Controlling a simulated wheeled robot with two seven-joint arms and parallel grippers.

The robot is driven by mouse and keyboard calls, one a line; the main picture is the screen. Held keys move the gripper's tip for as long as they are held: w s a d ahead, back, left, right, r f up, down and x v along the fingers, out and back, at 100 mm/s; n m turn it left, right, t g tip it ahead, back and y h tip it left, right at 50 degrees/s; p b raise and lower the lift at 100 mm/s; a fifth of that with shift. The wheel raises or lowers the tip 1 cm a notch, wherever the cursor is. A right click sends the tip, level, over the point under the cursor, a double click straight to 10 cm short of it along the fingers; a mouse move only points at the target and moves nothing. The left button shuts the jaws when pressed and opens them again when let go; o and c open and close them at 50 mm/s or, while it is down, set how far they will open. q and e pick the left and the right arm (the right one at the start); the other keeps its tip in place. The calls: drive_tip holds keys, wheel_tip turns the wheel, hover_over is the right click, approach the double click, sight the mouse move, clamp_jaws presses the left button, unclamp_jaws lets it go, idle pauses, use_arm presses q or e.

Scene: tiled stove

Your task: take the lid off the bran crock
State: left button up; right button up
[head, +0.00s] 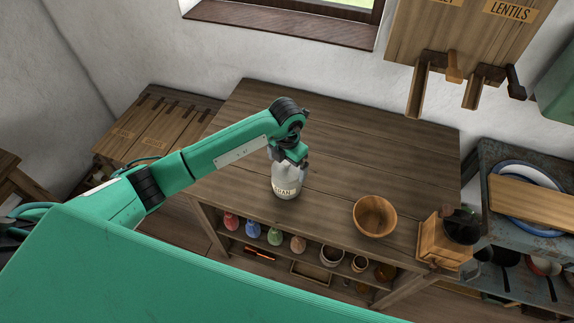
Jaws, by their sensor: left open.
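The bran crock (285,187) is a small pale grey-white pot with a dark-lettered label on its front. It stands upright on the wooden table, left of the table's middle near the front edge. My left gripper (291,163) is open and directly above the crock, pointing down at its top. The gripper hides much of the crock's top, so I cannot make out the lid clearly or tell whether the fingers touch it. My right gripper is not in view.
A wooden bowl (375,216) stands to the right of the crock. A wooden box with a dark round top (445,240) is at the table's right front corner. Small coloured jars (252,229) stand on the shelf below. The back of the table (375,130) is clear.

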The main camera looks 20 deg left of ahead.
use_arm(q)
drive_tip(key=shift+c, duration=0.5)
drive_tip(key=c, duration=1)
drive_tip(key=shift+s, duration=0.1)
drive_tip(key=shift+c, duration=0.8)
